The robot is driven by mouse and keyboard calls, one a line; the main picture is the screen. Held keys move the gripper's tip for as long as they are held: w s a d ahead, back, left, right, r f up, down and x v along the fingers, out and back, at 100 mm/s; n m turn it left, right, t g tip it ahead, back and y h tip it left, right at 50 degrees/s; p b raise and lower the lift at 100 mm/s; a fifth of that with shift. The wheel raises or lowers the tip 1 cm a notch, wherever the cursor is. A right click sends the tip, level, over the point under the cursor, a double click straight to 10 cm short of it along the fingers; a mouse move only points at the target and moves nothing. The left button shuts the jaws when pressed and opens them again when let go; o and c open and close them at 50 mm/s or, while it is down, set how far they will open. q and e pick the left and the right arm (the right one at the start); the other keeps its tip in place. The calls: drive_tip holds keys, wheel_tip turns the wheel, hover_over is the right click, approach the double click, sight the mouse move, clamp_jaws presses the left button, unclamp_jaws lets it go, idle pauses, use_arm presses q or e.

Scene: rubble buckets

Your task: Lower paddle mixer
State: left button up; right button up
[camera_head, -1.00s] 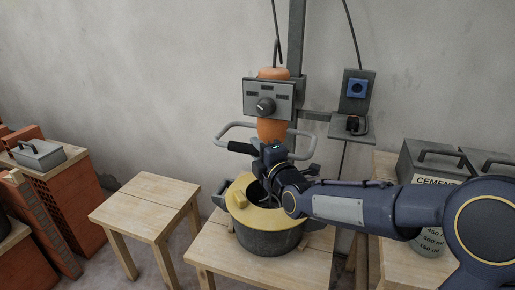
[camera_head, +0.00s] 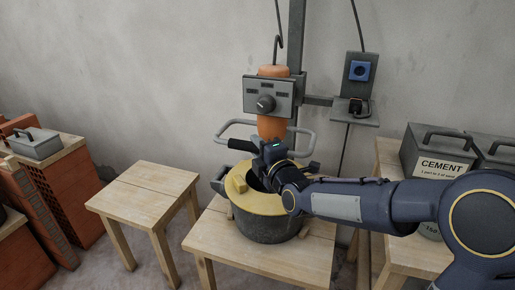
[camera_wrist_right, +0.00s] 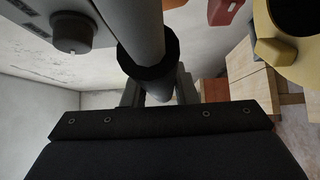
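The paddle mixer has an orange motor body (camera_head: 271,126), a grey control box (camera_head: 269,97) with a dial, and grey loop handles (camera_head: 303,142). It hangs upright on a wall post above a dark bucket (camera_head: 266,229) with a yellow lid (camera_head: 262,204). My right gripper (camera_head: 268,154) is at the mixer's front, over the lid opening. In the right wrist view its fingers (camera_wrist_right: 158,92) are on either side of a grey handle bar (camera_wrist_right: 140,30) with a black collar and appear closed on it. The paddle is hidden behind my arm and the lid. My left gripper is out of view.
The bucket stands on a wooden table (camera_head: 225,250). An empty wooden stool (camera_head: 147,190) is to the left. Bricks (camera_head: 72,188) and a grey lidded box (camera_head: 35,143) are further left. A cement bin (camera_head: 436,151) stands right. A blue socket (camera_head: 360,71) is on the wall.

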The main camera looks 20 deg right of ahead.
drive_tip(key=o, duration=0.4)
drive_tip(key=shift+f, duration=0.5)
drive_tip(key=shift+o, duration=0.2)
drive_tip(key=shift+r, duration=0.15)
drive_tip(key=s+d, duration=0.1)
drive_tip(key=s, duration=0.6)
drive_tip(key=shift+s+d+p, duration=0.25)
drive_tip(key=shift+s+p, duration=0.1)
drive_tip(key=shift+p, duration=0.05)
